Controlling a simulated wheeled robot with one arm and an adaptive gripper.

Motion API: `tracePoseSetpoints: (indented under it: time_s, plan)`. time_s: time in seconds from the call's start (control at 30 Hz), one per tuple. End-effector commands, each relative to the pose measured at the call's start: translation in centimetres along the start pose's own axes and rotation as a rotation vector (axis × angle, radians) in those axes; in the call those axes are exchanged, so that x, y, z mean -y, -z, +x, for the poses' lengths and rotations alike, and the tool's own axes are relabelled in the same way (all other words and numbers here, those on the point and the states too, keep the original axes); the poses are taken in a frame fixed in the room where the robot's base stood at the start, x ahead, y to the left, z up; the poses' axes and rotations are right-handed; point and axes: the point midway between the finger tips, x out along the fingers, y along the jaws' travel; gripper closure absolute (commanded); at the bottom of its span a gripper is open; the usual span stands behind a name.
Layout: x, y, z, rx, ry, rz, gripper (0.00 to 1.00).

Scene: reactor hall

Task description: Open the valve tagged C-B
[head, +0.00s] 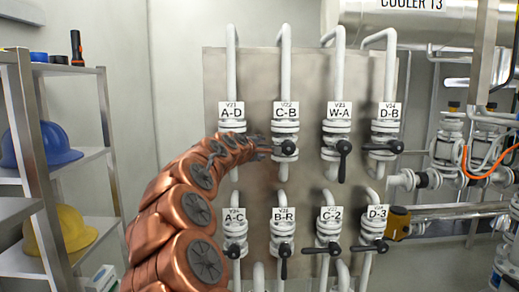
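The valve tagged C-B (286,126) is in the upper row of the panel, second from the left, on a white vertical pipe. Its black handle (288,147) shows its hub at the front of the valve body; the lever seems to point left. My copper-coloured arm comes up from the lower left, and my gripper (264,150) is at the left side of this handle. The fingers are small and overlap the lever's end, so I cannot tell whether they are open or closed on it.
Valve A-D (232,112) is just left, its handle hidden behind my arm. Valve W-A (337,127) is to the right with its lever down; valve D-B (385,128) is farther right. A lower row includes valve B-R (283,228). A shelf (85,160) with helmets stands left.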

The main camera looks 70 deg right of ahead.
Motion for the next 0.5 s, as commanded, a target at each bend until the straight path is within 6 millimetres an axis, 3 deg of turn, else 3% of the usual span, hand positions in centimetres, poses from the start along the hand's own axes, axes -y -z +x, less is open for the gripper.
tracePoseSetpoints:
  time_s: [0.07, 0.4, 0.5]
  plan:
    - [0.00, 0.02, -0.01, 0.000, 0.000, 0.000, 0.63]
    - [0.02, 0.02, -0.01, 0.000, 0.000, 0.000, 0.98]
    - [0.02, 0.03, -0.01, 0.000, 0.000, 0.000, 1.00]
